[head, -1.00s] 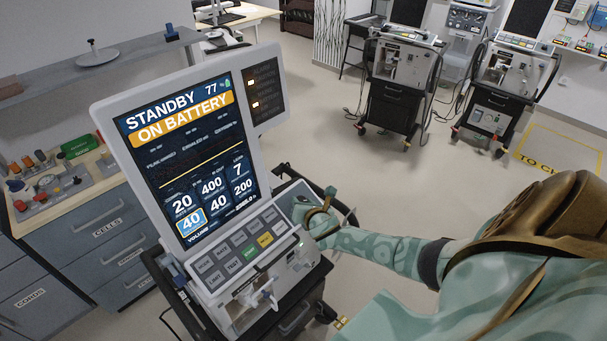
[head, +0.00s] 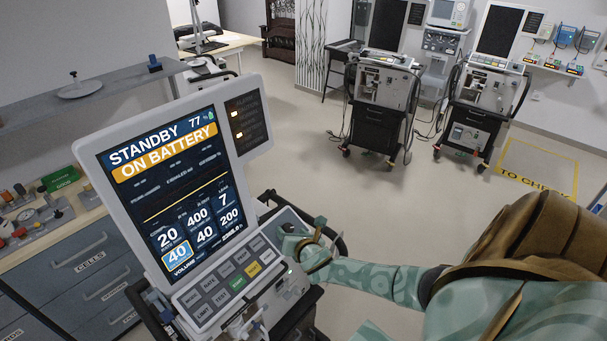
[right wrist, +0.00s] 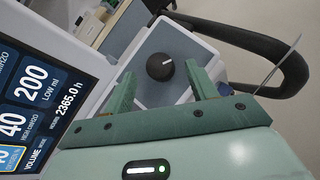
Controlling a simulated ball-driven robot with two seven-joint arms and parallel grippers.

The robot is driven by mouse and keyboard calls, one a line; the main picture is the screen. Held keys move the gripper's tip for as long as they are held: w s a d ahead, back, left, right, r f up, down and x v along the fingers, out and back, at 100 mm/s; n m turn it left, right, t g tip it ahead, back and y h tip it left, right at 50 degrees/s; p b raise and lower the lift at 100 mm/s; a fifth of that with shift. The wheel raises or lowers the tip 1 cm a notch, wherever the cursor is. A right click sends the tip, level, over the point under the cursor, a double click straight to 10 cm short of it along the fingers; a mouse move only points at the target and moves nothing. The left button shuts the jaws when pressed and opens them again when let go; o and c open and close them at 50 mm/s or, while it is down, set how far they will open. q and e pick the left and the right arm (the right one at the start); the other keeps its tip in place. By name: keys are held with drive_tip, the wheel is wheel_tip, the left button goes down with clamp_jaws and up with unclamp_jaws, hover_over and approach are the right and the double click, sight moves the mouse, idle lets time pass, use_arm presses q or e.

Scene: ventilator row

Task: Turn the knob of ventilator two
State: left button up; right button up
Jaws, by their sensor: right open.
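A ventilator (head: 91,160) with a large tilted screen (head: 178,235) stands close in front of me; I cannot read a number on it. In the head view my right gripper (head: 299,241) hides the knob. My left gripper is out of view.
A dark handle rail (right wrist: 235,45) curves beside the panel, near my right gripper. Two more ventilators on carts (head: 382,85) (head: 490,90) stand at the back. A drawer bench (head: 85,265) is at the left. The floor between is clear.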

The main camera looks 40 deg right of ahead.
drive_tip(key=p+v, duration=0.1)
drive_tip(key=v, duration=1.3)
drive_tip(key=shift+p, duration=0.35)
drive_tip(key=shift+w+d, duration=0.1)
